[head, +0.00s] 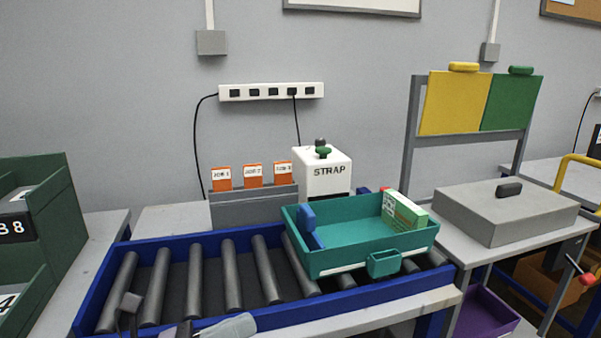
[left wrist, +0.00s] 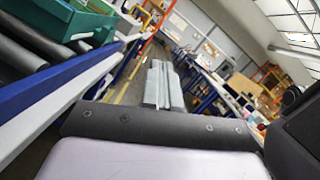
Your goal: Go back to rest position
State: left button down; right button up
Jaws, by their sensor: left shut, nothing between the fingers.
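My left gripper (head: 130,303) shows at the bottom left of the head view, low over the near edge of the roller conveyor (head: 198,282). It is shut with nothing between its fingers, and most of it is cut off by the frame. In the left wrist view a dark bar with screws and a pale housing of my own wrist fill the lower part. My right gripper is not in view. The teal tote (head: 338,258) sits on the right part of the conveyor, apart from my left gripper. It holds a green-and-white box (head: 405,212) and a blue piece (head: 309,226).
A white STRAP machine (head: 322,172) and a grey rack with orange job cards (head: 253,176) stand behind the conveyor. Green bins (head: 40,210) stand at the left. A grey flat box (head: 505,210) lies on the right table. The left wrist view shows open floor (left wrist: 125,95) beside the conveyor.

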pick_arm(q)
jog(key=a+f+n+t+y+p, duration=0.2)
jog(key=a+f+n+t+y, duration=0.3)
jog(key=n, duration=0.9)
jog(key=a+f+n+t+y+p, duration=0.1)
jog(key=a+f+n+t+y, duration=0.35)
jog(key=n, duration=0.85)
jog(key=s+a+f+n+g+y+p, duration=0.1)
jog(key=s+f+n+g+y, duration=0.5)
jog(key=s+f+n, duration=0.7)
notch_tip(320, 180, down, 2)
jog(key=shift+s+a+f+n+g+p, duration=0.2)
jog(key=shift+s+a+n+g+p, duration=0.2)
jog(key=shift+n+g, duration=0.4)
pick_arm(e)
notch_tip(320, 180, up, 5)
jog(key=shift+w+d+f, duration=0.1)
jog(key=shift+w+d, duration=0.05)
